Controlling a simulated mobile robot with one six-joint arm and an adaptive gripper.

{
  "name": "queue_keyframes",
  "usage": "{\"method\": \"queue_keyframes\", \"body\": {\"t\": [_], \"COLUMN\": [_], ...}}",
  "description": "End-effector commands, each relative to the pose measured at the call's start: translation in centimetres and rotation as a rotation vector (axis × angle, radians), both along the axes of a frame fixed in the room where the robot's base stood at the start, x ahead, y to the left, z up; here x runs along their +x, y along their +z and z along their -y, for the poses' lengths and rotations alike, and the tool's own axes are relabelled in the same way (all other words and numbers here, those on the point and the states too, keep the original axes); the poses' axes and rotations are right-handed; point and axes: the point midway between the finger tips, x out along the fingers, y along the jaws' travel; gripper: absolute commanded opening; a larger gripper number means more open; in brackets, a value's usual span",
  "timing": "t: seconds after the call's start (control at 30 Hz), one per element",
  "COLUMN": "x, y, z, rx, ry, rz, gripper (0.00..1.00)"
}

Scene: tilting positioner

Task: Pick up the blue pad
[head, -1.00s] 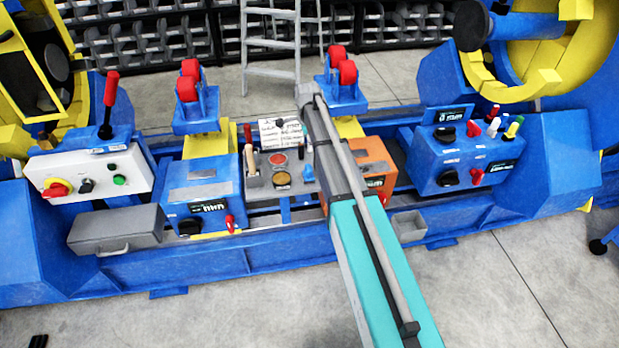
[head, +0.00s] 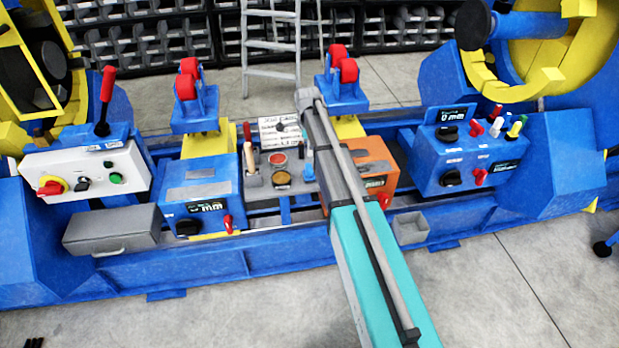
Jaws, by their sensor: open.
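I cannot pick out the blue pad with certainty. A small upright blue piece (head: 309,151) shows at the right edge of the grey control panel (head: 262,192), close against the left side of my arm. I cannot tell whether it is the pad. My arm reaches up from the lower right over the machine, and its grey end lies above the panel's right side. My gripper's fingers do not show; the arm hides the area beneath it.
An orange box (head: 377,168) sits partly behind my arm. A grey drawer box (head: 112,230) is at front left.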

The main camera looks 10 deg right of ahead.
Motion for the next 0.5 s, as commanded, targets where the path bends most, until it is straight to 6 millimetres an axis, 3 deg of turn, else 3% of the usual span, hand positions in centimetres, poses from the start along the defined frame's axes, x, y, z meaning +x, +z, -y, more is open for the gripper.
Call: {"method": "queue_keyframes", "body": {"t": [0.5], "x": [0.0], "y": [-4.5], "z": [0.1], "rx": [0.000], "ry": [0.000], "rz": [0.000], "gripper": [1.00]}}
